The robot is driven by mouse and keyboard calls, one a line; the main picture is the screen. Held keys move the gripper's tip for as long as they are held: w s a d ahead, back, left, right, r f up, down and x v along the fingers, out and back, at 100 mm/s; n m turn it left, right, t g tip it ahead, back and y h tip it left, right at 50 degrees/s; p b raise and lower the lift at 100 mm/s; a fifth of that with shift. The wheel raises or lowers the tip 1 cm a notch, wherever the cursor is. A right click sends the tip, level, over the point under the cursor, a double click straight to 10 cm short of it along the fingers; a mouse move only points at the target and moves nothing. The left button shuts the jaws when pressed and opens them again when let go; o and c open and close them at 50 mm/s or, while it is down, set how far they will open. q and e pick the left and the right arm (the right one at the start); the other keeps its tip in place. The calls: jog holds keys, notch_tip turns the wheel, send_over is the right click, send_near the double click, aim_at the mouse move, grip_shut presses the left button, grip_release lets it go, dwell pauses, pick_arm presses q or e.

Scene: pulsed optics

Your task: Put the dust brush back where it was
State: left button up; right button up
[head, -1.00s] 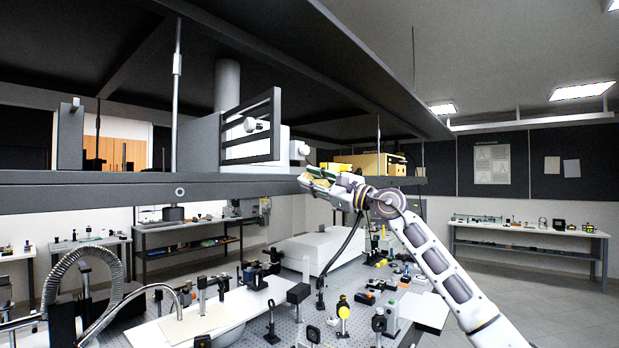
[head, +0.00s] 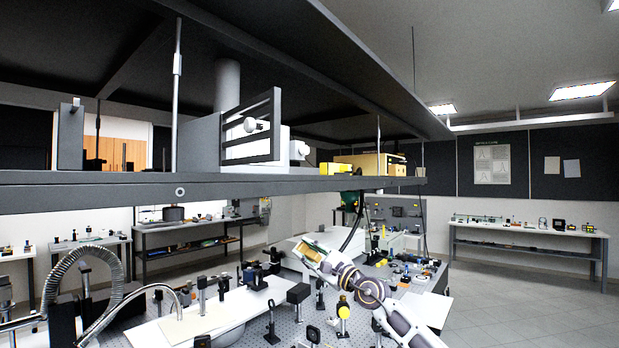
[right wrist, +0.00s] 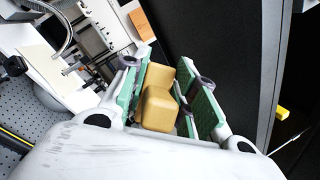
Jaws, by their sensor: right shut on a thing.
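The dust brush shows in the right wrist view as a tan, wood-coloured block (right wrist: 160,104) between the green finger pads. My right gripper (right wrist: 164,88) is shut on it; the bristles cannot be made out. In the head view my right gripper (head: 312,250) is below the overhead shelf (head: 250,187), over the optical table, apart from both. The brush is too small and covered by the fingers to tell clearly there. My left gripper is not in view.
A yellow box (head: 372,164) and a small yellow item (head: 336,168) sit on the shelf. The perforated table (head: 290,330) holds several posts and mounts, with a yellow-fronted one (head: 343,309) near my right arm. A white box (head: 300,250) stands behind the gripper.

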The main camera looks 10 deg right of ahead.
jog(key=s+f+m+t+h, duration=0.1)
jog(key=s+f+m+h, duration=0.2)
jog(key=f, duration=1.1)
jog(key=s+f+t+h, duration=0.15)
jog(key=s+f, duration=0.35)
jog(key=f, duration=0.8)
jog(key=s+d+f+m+h+b, duration=0.1)
jog(key=s+f+m+h+b, duration=0.1)
jog(key=s+f, duration=0.9)
jog(key=s+d+f+m+t+h+b, duration=0.1)
jog(key=s+f+h, duration=0.4)
jog(key=s+f, duration=0.6)
jog(key=shift+d+f+m+b, duration=0.4)
jog(key=shift+d+f+b, duration=0.35)
jog(key=shift+f+b, duration=0.6)
jog(key=shift+f, duration=0.5)
